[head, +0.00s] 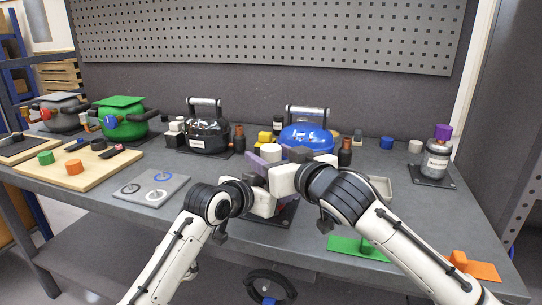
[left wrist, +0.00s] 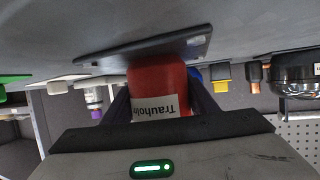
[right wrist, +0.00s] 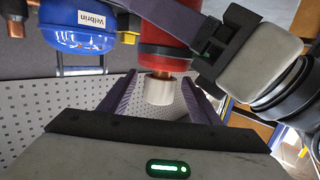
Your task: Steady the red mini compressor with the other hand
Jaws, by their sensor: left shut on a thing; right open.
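The red mini compressor (left wrist: 158,88) stands on a dark base plate (left wrist: 150,55) at the middle front of the bench. Its label reads like "Trauholm". My left gripper (left wrist: 161,92) is shut on its red body, one finger on each side. In the right wrist view the red body (right wrist: 165,35) has a pale cap (right wrist: 158,90). My right gripper (right wrist: 157,85) is open, with its fingers on either side of the cap; I see no clear contact. In the head view my grippers and wrists hide most of the red compressor.
A blue compressor (head: 306,138) stands close behind, with a black one (head: 208,136) to its left. A grey compressor (head: 437,160) is at the right. A green mat (head: 345,245) and an orange mat (head: 484,270) lie front right. A grey plate with rings (head: 150,190) lies left.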

